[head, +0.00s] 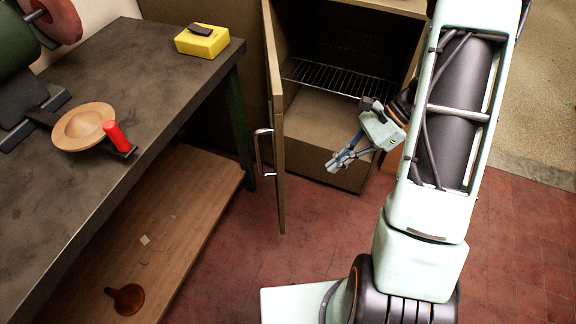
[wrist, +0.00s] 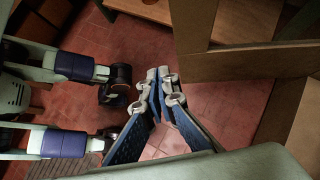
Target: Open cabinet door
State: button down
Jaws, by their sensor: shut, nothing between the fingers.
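The cabinet (head: 330,172) stands at the back centre, with its inside and a wire shelf (head: 335,78) showing. Its door (head: 276,120) stands swung well open, seen nearly edge-on, along the cabinet's left side. The metal bar handle (head: 260,153) is on the door's outer face, on the left. My gripper (head: 334,162) is shut and empty, in front of the cabinet opening, to the right of the door and apart from the handle. In the wrist view the shut fingertips (wrist: 163,74) point over the red floor, with brown panels at the right.
A dark workbench (head: 150,75) fills the left, with a yellow box (head: 202,40), a wooden bowl (head: 84,127) and a red-handled tool (head: 117,137). A wooden lower shelf (head: 190,195) sits beneath it. Red tiled floor (head: 300,235) is clear before the cabinet.

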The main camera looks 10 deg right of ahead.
jog(key=w+a+f+m+t, duration=0.1)
jog(key=w+a+f+m, duration=0.1)
jog(key=a+f, duration=0.5)
jog(key=a, duration=0.3)
jog(key=shift+f+y+b, duration=0.3)
jog(key=shift+b, duration=0.05)
jog(key=shift+a, duration=0.1)
